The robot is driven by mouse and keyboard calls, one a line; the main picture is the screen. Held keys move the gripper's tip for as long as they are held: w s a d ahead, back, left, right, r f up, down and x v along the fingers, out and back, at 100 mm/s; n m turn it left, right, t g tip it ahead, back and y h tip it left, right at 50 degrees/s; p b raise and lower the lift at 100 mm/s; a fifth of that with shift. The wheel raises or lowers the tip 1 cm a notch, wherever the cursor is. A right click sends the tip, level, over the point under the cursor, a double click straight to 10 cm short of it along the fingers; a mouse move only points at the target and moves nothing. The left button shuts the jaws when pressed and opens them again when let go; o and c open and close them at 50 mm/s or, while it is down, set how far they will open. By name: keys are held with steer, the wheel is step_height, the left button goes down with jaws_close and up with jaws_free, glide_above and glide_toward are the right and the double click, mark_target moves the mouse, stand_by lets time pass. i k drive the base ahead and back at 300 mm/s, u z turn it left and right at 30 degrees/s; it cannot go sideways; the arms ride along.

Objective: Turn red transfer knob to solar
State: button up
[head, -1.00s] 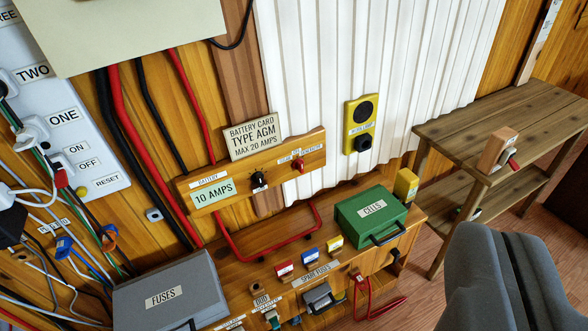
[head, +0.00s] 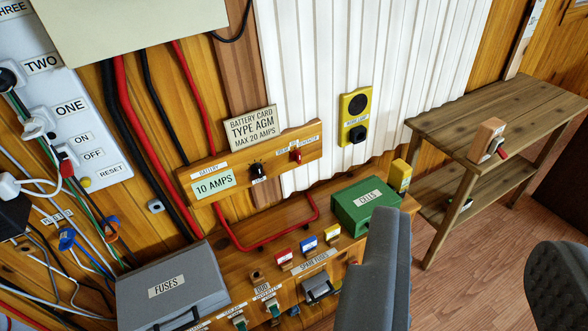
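A small red knob (head: 296,155) sits at the right end of a wooden panel (head: 228,172) on the wall. The small white labels around it are too small to read for certain. A block with a red lever (head: 490,141) stands on the side table at the right; I cannot tell from its markings what it is. My gripper (head: 472,236) is open and empty in the lower right. Its two grey fingers are wide apart, below and to the right of the panel and touching neither red control. The left finger hides part of the bench's right end.
The panel also holds a black knob (head: 258,171) and a 10 AMPS card (head: 213,185). On the bench below are a grey FUSES box (head: 172,285), a green CELLS box (head: 366,204) and a red pipe rail (head: 270,240). Bare floor (head: 480,270) lies at the right.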

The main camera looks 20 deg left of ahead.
mark_target(295, 156)
steer(key=k, duration=1.15)
steer(key=z, duration=0.45)
steer(key=i, duration=2.3)
steer(key=u, duration=0.85)
